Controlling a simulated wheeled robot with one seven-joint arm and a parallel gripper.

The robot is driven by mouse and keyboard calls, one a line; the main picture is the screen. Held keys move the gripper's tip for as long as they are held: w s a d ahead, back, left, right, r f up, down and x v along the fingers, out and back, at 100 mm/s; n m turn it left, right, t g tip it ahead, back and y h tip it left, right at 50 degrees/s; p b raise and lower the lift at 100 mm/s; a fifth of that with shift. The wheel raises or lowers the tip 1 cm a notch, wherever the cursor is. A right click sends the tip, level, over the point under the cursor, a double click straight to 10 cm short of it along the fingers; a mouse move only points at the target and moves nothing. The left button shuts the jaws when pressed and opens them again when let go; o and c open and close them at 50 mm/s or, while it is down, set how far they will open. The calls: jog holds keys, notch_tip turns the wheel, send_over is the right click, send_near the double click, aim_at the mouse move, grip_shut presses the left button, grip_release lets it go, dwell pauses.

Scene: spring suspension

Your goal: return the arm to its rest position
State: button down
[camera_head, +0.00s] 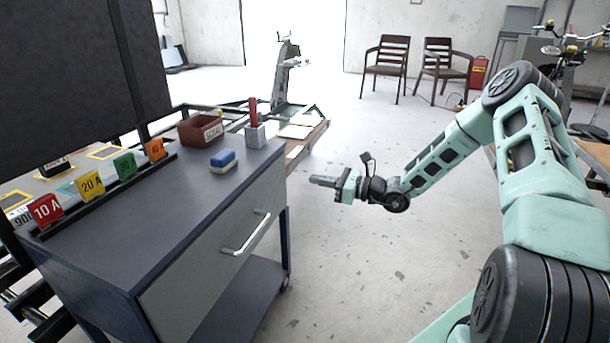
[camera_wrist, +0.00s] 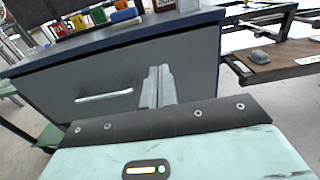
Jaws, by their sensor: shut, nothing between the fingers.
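My gripper (camera_head: 322,181) is at the end of my mint-green arm, over open floor to the right of the grey workbench cart (camera_head: 185,200) in the head view. Its fingers point left toward the cart and are apart from it. In the wrist view the fingertips (camera_wrist: 158,72) are together with nothing between them. Behind them the wrist view shows the cart's drawer front (camera_wrist: 60,105). The drawer looks shut, and its handle (camera_head: 246,235) faces the arm's side.
On the cart top stand coloured fuse blocks (camera_head: 91,187), a blue-and-white block (camera_head: 223,161), a brown bin (camera_head: 203,129) and a small grey holder (camera_head: 255,136). Chairs (camera_head: 387,68) stand at the back. Floor between cart and arm is clear. A bench lies at the right edge.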

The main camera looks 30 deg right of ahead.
jog(key=shift+s+d, duration=0.3)
jog(key=shift+s, duration=0.05)
jog(key=s+a+r+n+g+y, duration=0.1)
jog(key=s+a+r+n+g, duration=0.1)
jog(key=s+a+n+g, duration=0.65)
jog(key=s+a+r+n+g+y, duration=0.2)
jog(key=a+n+g, duration=0.25)
jog(key=a, duration=0.85)
jog(key=s+a+r+n+g+h, duration=0.2)
jog(key=s+a+n+h, duration=0.25)
jog(key=s+n, duration=0.5)
jog(key=s+a+r+n+g+h, duration=0.15)
jog(key=s+a+n+h, duration=0.4)
jog(key=s, duration=0.65)
jog(key=s+d+r+n+t+h, duration=0.2)
jog(key=s+d+n+h, duration=0.15)
jog(key=n, duration=0.45)
notch_tip(320, 180, up, 24)
jog(key=p, duration=2.4)
jog(key=shift+s, duration=0.4)
jog(key=shift+a, duration=0.1)
